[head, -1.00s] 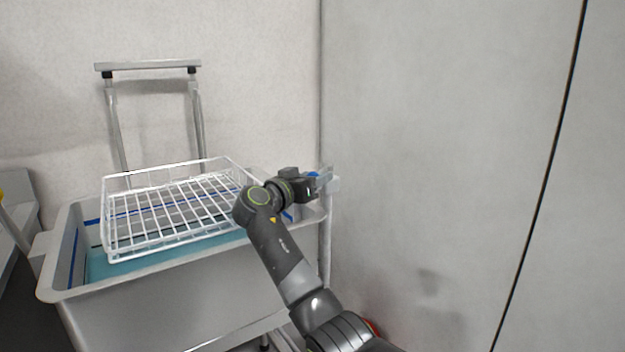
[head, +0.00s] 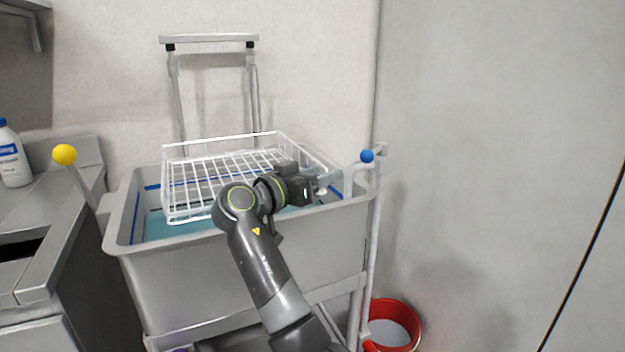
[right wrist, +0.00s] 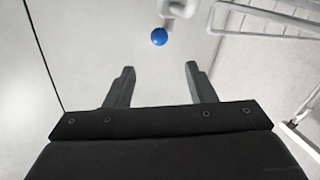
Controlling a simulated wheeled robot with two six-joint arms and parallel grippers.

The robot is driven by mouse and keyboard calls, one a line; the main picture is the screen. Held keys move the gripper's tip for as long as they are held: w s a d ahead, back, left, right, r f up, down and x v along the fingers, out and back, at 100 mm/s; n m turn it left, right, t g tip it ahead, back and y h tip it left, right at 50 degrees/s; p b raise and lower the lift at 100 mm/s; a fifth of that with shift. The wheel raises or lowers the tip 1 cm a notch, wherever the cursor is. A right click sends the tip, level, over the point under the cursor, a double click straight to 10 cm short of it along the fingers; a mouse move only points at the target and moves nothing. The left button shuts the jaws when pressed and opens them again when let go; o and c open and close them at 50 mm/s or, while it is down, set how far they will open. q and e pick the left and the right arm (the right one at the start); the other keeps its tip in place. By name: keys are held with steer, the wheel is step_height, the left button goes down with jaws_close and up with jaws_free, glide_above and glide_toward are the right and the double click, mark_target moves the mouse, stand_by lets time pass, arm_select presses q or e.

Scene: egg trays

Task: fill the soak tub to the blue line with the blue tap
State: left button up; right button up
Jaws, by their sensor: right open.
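The grey soak tub (head: 240,262) stands on a frame against the back wall. Blue-green water (head: 178,228) lies in it, below the blue line (head: 152,187) on the inner wall. The blue tap (head: 367,156), a round blue knob on a white pipe, is at the tub's right rim. It also shows in the right wrist view (right wrist: 159,36), ahead of the fingers. My right gripper (head: 326,184) is open and empty, left of the knob and apart from it. Its two fingers show in the wrist view (right wrist: 160,82). My left gripper is out of view.
A yellow-knobbed lever (head: 64,154) and a white bottle (head: 12,160) are at the left. A red bucket (head: 412,334) stands on the floor, lower right. The wall on the right is bare.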

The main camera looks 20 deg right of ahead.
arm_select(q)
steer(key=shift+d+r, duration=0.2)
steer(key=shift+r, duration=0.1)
arm_select(e)
steer(key=shift+v, duration=0.95)
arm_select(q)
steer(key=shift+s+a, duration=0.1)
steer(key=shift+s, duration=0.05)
arm_select(e)
steer(key=shift+c, duration=0.3)
